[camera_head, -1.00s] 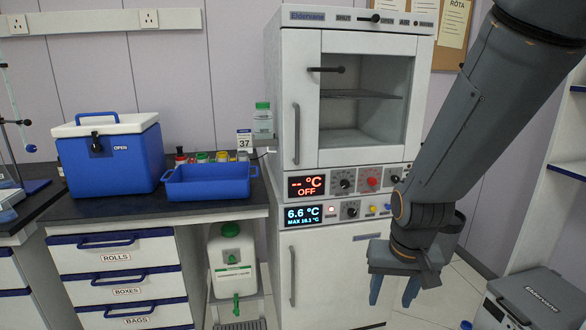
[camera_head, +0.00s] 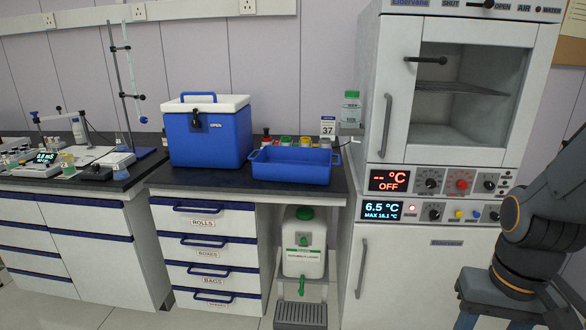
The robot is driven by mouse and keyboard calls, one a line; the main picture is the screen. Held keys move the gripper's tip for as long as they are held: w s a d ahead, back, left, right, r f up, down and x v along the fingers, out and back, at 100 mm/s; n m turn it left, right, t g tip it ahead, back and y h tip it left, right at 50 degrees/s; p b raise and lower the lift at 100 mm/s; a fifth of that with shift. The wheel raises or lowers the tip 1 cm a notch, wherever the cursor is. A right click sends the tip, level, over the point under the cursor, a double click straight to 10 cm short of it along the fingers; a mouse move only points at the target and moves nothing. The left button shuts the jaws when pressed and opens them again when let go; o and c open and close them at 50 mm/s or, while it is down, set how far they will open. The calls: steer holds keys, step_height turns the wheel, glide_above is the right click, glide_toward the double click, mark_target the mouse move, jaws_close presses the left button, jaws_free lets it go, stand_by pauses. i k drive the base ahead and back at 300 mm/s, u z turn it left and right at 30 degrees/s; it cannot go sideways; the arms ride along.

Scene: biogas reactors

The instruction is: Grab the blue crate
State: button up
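A shallow, open blue crate (camera_head: 291,172) sits on the dark counter top, between a blue cool box and the white oven cabinet. It looks empty, and its front wall is near the counter's front edge. My arm (camera_head: 548,222) comes in at the right edge, well to the right of the crate and in front of the cabinet. My gripper's fingers cannot be made out; the end of the arm is low at the bottom right and partly cut off by the frame.
A blue cool box with a white lid (camera_head: 207,132) stands left of the crate. Small coloured-cap jars (camera_head: 286,141) and a card reading 37 (camera_head: 327,126) stand behind it. The oven cabinet (camera_head: 450,110) rises at the right. Floor shows at lower left.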

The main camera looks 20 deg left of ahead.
mark_target(294, 163)
steer(key=u, duration=0.05)
steer(key=i, duration=0.4)
steer(key=u, duration=0.55)
steer(key=i, duration=1.3)
steer(key=u, duration=0.45)
